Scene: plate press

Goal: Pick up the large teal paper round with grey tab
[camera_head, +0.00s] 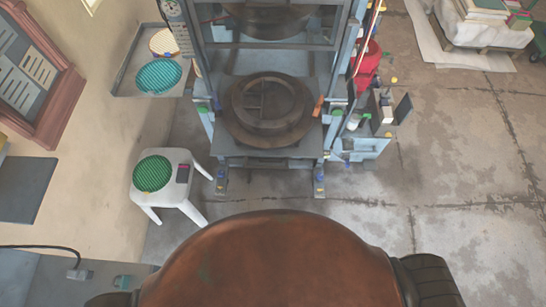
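A large teal round (158,75) with a ridged surface lies on a grey shelf tray (122,84) left of the press. A small pale bit shows near its upper right edge; I cannot tell whether it is a grey tab. A smaller cream round (163,41) lies behind it on the same tray. A green round (152,173) lies on a white stool (146,197) nearer to me. Neither of my grippers is in view.
The blue-grey press (298,62) with a dark round plate (268,110) stands ahead. The stool stands at its front left. A side bench (372,140) and a red container (366,65) are at its right. Floor (450,170) on the right is clear.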

